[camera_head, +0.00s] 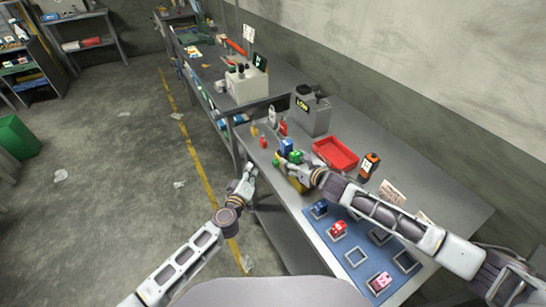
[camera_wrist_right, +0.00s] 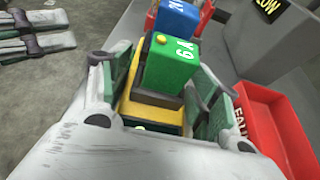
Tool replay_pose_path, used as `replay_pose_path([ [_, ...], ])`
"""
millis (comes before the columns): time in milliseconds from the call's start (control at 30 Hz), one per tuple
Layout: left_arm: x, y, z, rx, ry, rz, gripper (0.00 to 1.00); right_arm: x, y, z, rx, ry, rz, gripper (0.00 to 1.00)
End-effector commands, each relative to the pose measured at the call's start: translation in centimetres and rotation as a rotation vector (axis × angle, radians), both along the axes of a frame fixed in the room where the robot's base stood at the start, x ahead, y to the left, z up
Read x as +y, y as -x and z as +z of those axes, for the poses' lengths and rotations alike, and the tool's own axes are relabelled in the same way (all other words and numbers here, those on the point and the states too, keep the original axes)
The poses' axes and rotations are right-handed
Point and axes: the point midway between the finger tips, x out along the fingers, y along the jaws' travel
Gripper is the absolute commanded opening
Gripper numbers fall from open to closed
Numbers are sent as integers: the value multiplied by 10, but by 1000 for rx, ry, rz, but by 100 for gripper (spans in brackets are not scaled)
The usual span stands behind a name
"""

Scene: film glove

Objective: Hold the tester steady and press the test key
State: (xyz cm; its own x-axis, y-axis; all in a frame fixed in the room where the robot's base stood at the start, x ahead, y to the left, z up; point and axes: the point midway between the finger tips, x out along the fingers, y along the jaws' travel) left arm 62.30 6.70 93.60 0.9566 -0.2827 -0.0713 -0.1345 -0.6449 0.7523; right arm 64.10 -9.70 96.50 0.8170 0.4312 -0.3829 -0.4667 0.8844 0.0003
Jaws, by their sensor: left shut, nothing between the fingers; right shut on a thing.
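A yellow body (camera_wrist_right: 150,110), which looks like the tester, stands on the bench near its front edge. In the head view the green block (camera_head: 294,157) and blue block (camera_head: 287,146) show beside my right gripper (camera_head: 303,178). That gripper is closed around the yellow body, its fingers on both sides; the exact contact is partly hidden. My left gripper (camera_head: 247,175) is shut and empty, low at the bench's front edge, apart from the tester. I cannot make out a test key for certain.
A red tray (camera_head: 335,153) lies to the right, with an orange-black device (camera_head: 370,164) beyond. A blue mat (camera_head: 345,273) with square sockets and several blocks lies nearer. Small bottles stand left of the box.

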Motion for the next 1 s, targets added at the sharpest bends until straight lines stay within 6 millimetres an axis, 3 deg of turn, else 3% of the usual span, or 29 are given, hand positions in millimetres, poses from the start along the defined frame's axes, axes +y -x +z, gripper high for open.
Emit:
replay_pose_path([
  [33,0,0,0,0,0,0,0,0,0,0,0,0,1,63],
  [233,0,0,0,0,0,0,0,0,0,0,0,0,1,87],
  [667,0,0,0,0,0,0,0,-1,1,0,0,0,0,87],
  [1000,0,0,0,0,0,0,0,-9,15,7,-1,2,1,87],
])
